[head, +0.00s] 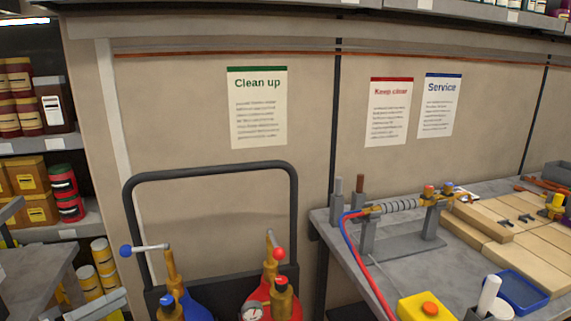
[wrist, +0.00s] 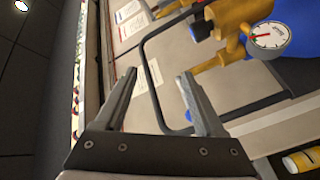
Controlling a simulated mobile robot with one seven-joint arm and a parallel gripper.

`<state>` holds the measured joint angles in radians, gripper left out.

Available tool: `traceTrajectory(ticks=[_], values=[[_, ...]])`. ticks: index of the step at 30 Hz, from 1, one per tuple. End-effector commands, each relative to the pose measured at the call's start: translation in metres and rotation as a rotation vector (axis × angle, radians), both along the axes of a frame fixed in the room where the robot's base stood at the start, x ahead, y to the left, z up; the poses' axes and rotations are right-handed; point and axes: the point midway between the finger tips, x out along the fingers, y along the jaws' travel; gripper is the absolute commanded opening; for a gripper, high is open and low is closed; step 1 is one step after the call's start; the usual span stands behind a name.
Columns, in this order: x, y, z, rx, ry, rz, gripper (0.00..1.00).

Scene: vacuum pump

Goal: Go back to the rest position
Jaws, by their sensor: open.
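My gripper (wrist: 157,76) shows in the wrist view with its two grey fingers spread apart and nothing between them. Behind the fingers are the beige wall and part of a dark cart handle, seen tilted. A brass valve (wrist: 225,18) with a round gauge (wrist: 268,35) on a blue cylinder is to the right of the fingers, apart from them. I cannot make out my gripper in the head view.
In the head view, a cart with a dark handle (head: 210,172) holds a blue cylinder (head: 172,309) and a red one (head: 283,302). A grey workbench (head: 440,272) with a burner stand, hoses and a yellow box (head: 424,309) is at right. Shelves with jars stand at left.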

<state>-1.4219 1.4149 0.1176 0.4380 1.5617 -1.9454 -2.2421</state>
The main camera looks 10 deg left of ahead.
Motion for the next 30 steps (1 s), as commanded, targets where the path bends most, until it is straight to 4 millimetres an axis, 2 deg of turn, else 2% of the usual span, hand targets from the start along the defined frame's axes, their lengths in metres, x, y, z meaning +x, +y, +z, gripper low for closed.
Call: traceTrajectory(ticks=[1,8,12,15,21,24,30], values=[[0.025,0.001,0.025,0.047,-0.039,0.028,0.71],[0.119,0.006,0.116,0.232,-0.196,0.217,0.71],[0.176,-0.006,0.183,0.344,-0.283,0.357,0.71],[0.21,-0.02,0.228,0.413,-0.325,0.464,0.71],[0.258,-0.065,0.303,0.522,-0.346,0.667,0.71],[0.271,-0.093,0.33,0.564,-0.322,0.754,0.71],[0.278,-0.16,0.359,0.634,-0.207,0.88,0.71]])
